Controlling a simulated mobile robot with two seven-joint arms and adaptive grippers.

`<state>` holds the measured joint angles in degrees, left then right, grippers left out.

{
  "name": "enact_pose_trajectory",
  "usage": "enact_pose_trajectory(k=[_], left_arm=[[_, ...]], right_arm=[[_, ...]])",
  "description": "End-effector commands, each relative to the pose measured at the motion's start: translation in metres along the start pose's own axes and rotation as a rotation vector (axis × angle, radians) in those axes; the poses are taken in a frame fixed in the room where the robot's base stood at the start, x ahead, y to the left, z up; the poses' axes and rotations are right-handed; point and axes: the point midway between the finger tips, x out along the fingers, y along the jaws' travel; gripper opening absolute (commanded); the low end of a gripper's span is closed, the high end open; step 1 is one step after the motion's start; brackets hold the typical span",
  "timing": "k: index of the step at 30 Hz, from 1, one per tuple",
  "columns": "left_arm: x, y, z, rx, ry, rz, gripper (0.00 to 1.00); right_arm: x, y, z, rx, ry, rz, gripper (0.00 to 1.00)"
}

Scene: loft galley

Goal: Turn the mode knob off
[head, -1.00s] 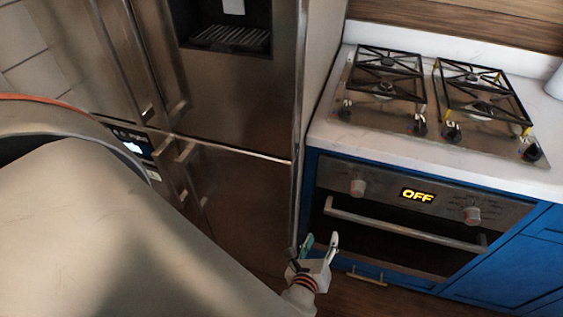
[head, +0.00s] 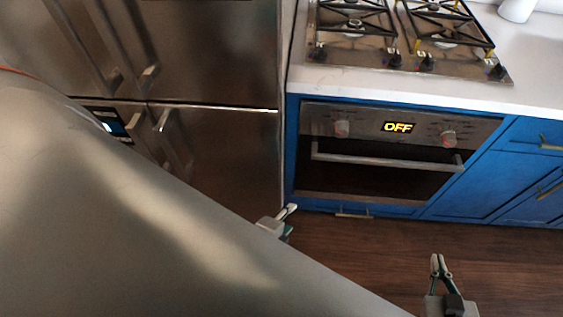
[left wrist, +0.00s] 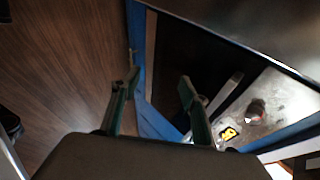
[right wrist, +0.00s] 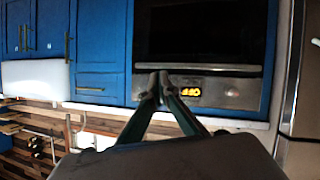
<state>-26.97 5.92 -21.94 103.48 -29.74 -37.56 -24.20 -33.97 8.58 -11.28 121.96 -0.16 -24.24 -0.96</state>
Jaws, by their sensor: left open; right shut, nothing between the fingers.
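The oven's front panel (head: 372,127) carries two round knobs, a left one (head: 342,128) and a right one (head: 448,139). A lit display (head: 398,127) between them reads OFF. The labels are too small to tell which knob is the mode knob. My left gripper (head: 290,219) is open and empty, below and left of the oven, apart from the knobs. The left wrist view shows its spread fingers (left wrist: 160,82) and a knob (left wrist: 256,110) beyond. My right gripper (head: 437,263) is shut and empty, over the floor below the oven; the panel shows past its tips in the right wrist view (right wrist: 154,77).
The oven handle (head: 385,160) runs across the door below the panel. A steel fridge (head: 215,60) stands at left. A gas cooktop (head: 380,55) sits on the white counter (head: 400,88). Blue cabinets (head: 510,180) are at right. Wooden floor (head: 360,245) in front is clear.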

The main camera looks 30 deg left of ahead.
Motion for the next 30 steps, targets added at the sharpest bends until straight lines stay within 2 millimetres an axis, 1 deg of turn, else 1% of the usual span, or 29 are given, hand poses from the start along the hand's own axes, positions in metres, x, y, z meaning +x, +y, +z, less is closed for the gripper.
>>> enact_pose_trajectory(k=[3,7,24,26,29,30], left_arm=[[-0.003,0.003,0.001,-0.071,0.016,0.009,0.45],[-0.004,0.004,0.001,-0.106,0.023,0.012,0.45],[-0.004,0.004,0.001,-0.119,0.026,0.014,0.45],[-0.006,0.006,0.002,-0.165,0.035,0.019,0.45],[-0.015,0.008,0.004,-0.360,0.072,0.038,0.45],[-0.021,0.008,0.006,-0.468,0.091,0.047,0.45]], right_arm=[[0.000,0.000,0.001,0.000,-0.001,0.000,0.00],[0.000,0.000,0.001,0.000,-0.001,0.000,0.00],[0.000,-0.001,0.002,0.001,-0.002,-0.001,0.00],[0.000,-0.003,0.008,0.005,-0.012,-0.005,0.00],[-0.001,-0.014,0.031,0.025,-0.048,-0.021,0.00],[-0.002,-0.019,0.043,0.036,-0.067,-0.030,0.00]])
